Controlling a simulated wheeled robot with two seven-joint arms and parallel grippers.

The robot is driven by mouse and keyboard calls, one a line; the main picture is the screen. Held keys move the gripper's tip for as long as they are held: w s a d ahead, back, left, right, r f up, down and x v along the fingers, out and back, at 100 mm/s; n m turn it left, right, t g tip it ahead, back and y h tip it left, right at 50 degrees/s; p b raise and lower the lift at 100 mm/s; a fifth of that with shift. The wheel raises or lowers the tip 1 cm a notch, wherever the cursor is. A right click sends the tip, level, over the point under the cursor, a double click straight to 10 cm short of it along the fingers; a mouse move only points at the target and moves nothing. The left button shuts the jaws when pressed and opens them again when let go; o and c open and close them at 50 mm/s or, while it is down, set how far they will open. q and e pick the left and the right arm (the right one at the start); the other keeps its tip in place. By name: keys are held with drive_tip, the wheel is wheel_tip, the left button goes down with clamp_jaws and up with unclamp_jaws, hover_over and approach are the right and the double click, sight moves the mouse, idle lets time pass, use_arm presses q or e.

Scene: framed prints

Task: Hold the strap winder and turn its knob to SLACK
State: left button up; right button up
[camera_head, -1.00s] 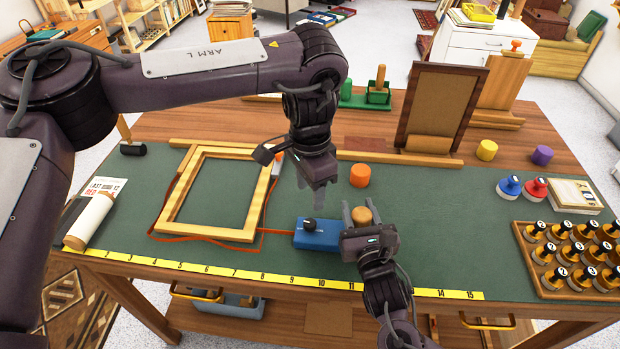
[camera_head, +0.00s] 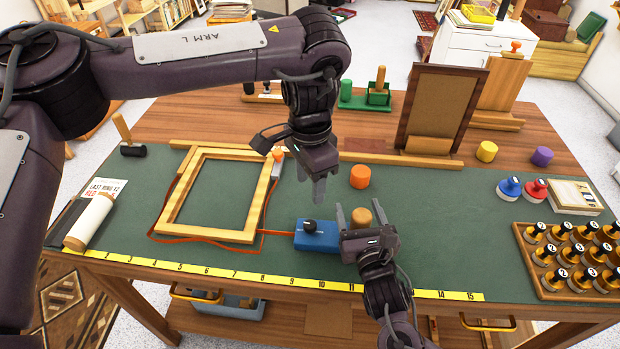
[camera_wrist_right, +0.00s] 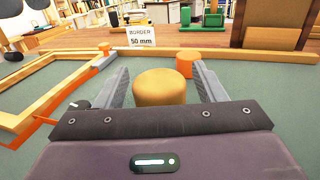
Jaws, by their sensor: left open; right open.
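The strap winder (camera_head: 315,237) is a blue block with a black knob (camera_head: 310,226) on top, lying on the green mat right of the wooden frame (camera_head: 163,218). An orange strap (camera_head: 270,231) runs from it around the frame. The knob's marking is too small to read. My left gripper (camera_head: 319,190) is open and empty, pointing down above and behind the winder. My right gripper (camera_head: 354,214) is open beside the winder's right end, apart from the knob. In the right wrist view, a tan round peg (camera_wrist_right: 161,87) shows between its fingers, not gripped; the knob (camera_wrist_right: 78,104) is at left.
An orange cylinder (camera_head: 359,176) stands behind the tan peg. A tray of several stamps (camera_head: 530,262) fills the right front. A yellow ruler strip (camera_head: 260,276) runs along the front edge. An upright brown board (camera_head: 440,104) stands at the back. The mat between is mostly clear.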

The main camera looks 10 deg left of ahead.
drive_tip(key=v, duration=1.2)
drive_tip(key=shift+f, duration=0.1)
